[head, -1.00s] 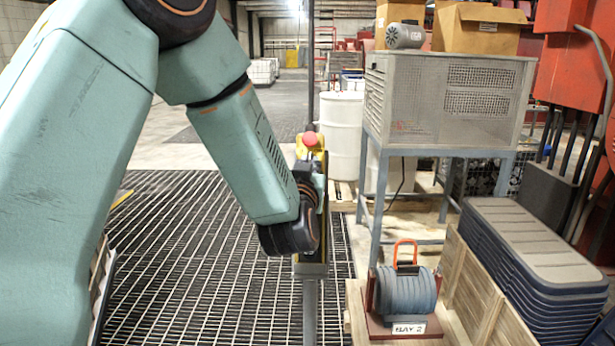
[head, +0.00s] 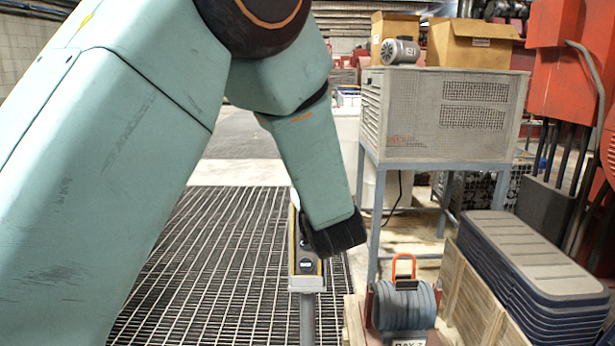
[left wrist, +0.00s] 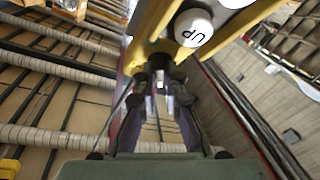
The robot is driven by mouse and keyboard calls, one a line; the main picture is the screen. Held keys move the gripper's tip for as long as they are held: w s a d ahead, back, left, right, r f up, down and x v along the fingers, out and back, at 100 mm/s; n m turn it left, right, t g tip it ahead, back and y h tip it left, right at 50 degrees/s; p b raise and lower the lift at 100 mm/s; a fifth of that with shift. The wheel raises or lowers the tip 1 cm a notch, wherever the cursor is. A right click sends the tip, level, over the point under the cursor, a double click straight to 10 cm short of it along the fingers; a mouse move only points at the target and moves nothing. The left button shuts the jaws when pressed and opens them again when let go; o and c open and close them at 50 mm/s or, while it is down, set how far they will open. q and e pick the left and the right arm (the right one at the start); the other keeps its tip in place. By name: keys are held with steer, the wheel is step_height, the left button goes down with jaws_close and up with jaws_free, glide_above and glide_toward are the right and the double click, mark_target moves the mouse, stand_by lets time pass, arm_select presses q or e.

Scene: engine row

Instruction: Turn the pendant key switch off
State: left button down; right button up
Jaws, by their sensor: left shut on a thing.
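The pendant (head: 292,250) is a narrow box with yellow edges and dark round buttons on top of a grey post. In the head view my left forearm hides its upper part. In the left wrist view the pendant's yellow frame (left wrist: 150,22) is very close, with a white button (left wrist: 193,27) marked UP beside it. My left gripper (left wrist: 161,88) reaches to the pendant with its fingers closed on a small dark part, seemingly the key switch (left wrist: 160,64). The fingers mostly hide that part, and I cannot read its turn position. My right gripper is not in view.
A grey vented cabinet (head: 440,110) on legs stands right of the pendant. Floor grating (head: 215,250) around the post is clear to the left.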

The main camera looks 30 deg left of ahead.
arm_select(q)
steer(key=shift+r, duration=0.1)
stand_by(0.3)
steer(key=c, duration=1.4)
jaws_free()
steer(key=shift+w+a, duration=0.1)
steer(key=shift+c, duration=0.2)
steer(key=shift+f+m, duration=0.2)
steer(key=shift+m, duration=0.1)
